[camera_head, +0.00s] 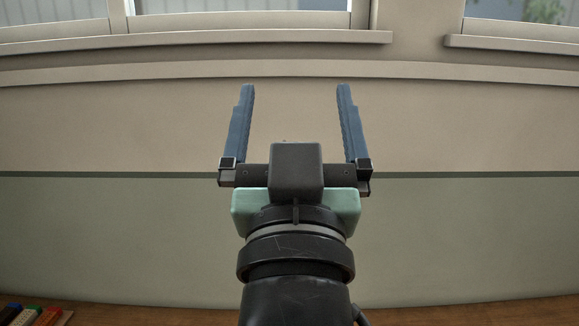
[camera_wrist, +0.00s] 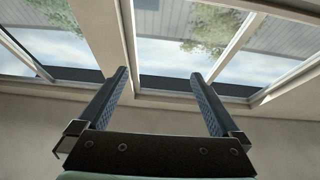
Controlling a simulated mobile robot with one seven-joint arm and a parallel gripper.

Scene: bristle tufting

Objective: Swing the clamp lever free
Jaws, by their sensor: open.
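My gripper (camera_head: 296,90) is open and empty in the head view, its two blue fingers spread wide in front of the wall. In the wrist view my gripper (camera_wrist: 162,76) also shows open, with nothing between its fingers and the window behind them. The clamp lever is not in view in either picture. No clamp or other part of it can be made out.
A beige and green wall (camera_head: 480,230) fills most of the head view, with windows (camera_head: 240,8) above. At the bottom left, several coloured items (camera_head: 30,315) lie on a brown wooden surface (camera_head: 470,316). The space around my gripper looks clear.

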